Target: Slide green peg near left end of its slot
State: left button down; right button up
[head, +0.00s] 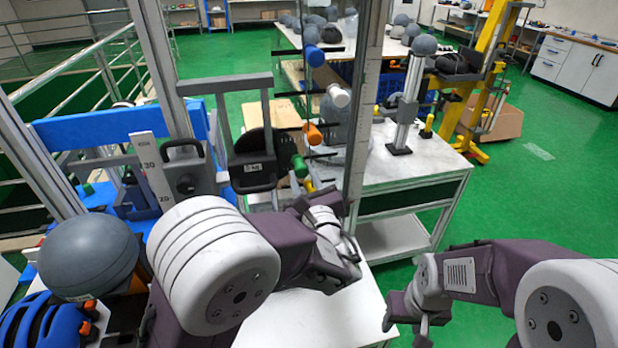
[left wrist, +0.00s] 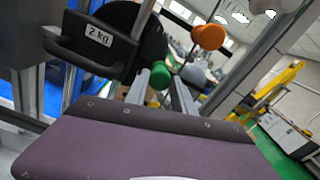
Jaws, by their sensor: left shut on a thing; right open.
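The green peg (head: 300,166) shows in the head view in the column of coloured pegs on the drop tower, below the orange peg (head: 312,133). In the left wrist view the green peg (left wrist: 160,75) is between the two grey fingers of my left gripper (left wrist: 161,86), which is shut on it. In the head view my left wrist hides much of that gripper. The slot is too small to make out, so I cannot tell where along it the peg sits. My right gripper (head: 404,326) is open and empty, low at the right of the white table.
A black 2 kg weight with a handle (head: 252,170) hangs just left of the pegs. Blue (head: 314,56), white (head: 339,96) and yellow (head: 309,185) pegs are close by. A metal upright (head: 365,100) stands right of them. A grey ball (head: 88,257) is at the left.

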pick_arm(q)
jog(key=c, duration=1.1)
grip_release()
jog(key=shift+o, duration=0.2)
jog(key=shift+s+a, duration=0.1)
jog(key=shift+a, duration=0.05)
jog(key=shift+s, duration=0.15)
jog(key=v, duration=0.8)
jog(key=shift+s, duration=0.35)
